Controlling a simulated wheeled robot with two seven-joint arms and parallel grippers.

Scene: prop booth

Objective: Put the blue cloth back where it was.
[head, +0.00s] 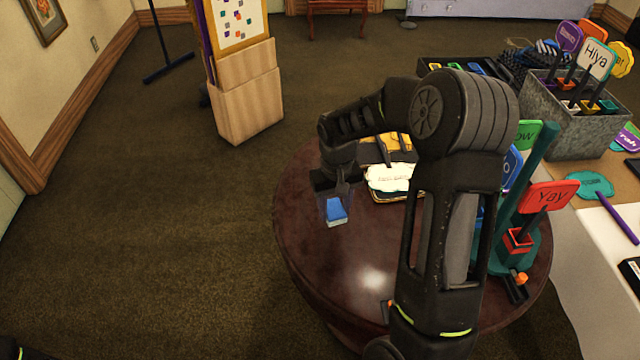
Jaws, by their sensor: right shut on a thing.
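My right gripper (333,197) comes down over the left part of the round dark wooden table (315,255). It is shut on a small folded blue cloth (337,211) with a paler lower edge. The cloth hangs at the fingertips; whether it touches the tabletop is hard to tell. Behind and to the right of the gripper, a white cloth-like item (388,179) and a yellow one (397,143) lie on the table, partly hidden by my right arm. My left gripper is out of view.
A teal rack with a red "Yay" sign (549,196) stands on the table's right side. A metal bin (575,128) of signs stands on the side table at right. A wooden stand (247,100) is on the floor behind. Open carpet lies left.

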